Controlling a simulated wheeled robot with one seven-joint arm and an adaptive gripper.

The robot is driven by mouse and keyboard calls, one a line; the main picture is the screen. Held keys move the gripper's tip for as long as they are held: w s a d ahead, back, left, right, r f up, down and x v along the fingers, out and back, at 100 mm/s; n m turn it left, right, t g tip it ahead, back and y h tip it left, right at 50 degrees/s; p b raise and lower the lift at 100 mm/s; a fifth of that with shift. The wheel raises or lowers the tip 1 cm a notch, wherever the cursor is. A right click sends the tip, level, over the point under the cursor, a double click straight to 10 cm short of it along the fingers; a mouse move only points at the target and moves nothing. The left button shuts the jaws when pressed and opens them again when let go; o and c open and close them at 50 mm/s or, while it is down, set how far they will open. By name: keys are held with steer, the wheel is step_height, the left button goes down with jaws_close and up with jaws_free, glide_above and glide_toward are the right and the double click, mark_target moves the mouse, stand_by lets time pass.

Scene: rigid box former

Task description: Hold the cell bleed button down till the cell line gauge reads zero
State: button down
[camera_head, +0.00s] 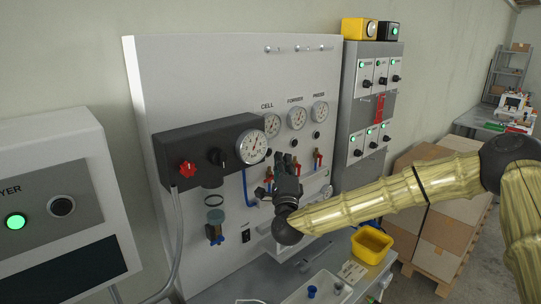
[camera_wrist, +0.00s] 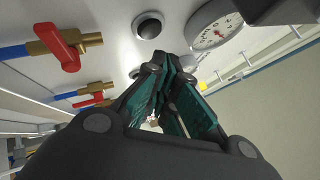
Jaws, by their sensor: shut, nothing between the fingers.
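The cell line gauge (camera_head: 272,126) is the left of three dials on the white panel, under the word CELL. It also shows in the wrist view (camera_wrist: 213,25); its reading is too small to tell. A black round button (camera_head: 267,152) sits below it. In the wrist view, what looks like the same button (camera_wrist: 150,25), in a pale ring, lies just beyond the fingertips. My gripper (camera_head: 284,158) is shut and empty in front of the panel, right of this button in the head view. In the wrist view my fingertips (camera_wrist: 168,62) appear apart from the button.
A dark box (camera_head: 210,150) with a red knob (camera_head: 187,169) and its own dial (camera_head: 252,146) juts out left of my gripper. Red-handled valves (camera_head: 318,160) sit below the buttons. A yellow bin (camera_head: 371,244) stands on the bench below my arm.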

steer(key=shift+w+a, duration=0.35)
steer(key=shift+w+a+b, duration=0.2)
steer(key=shift+a+b, duration=0.05)
steer(key=shift+b, duration=0.4)
stand_by(0.9)
steer(key=shift+w+a+b, duration=0.35)
steer(key=shift+w+b, duration=0.05)
steer(key=shift+b, duration=0.05)
stand_by(1.6)
steer(key=shift+s+d, duration=0.1)
stand_by(3.0)
steer(key=shift+s+d+b, duration=0.45)
steer(key=shift+s+d, duration=0.05)
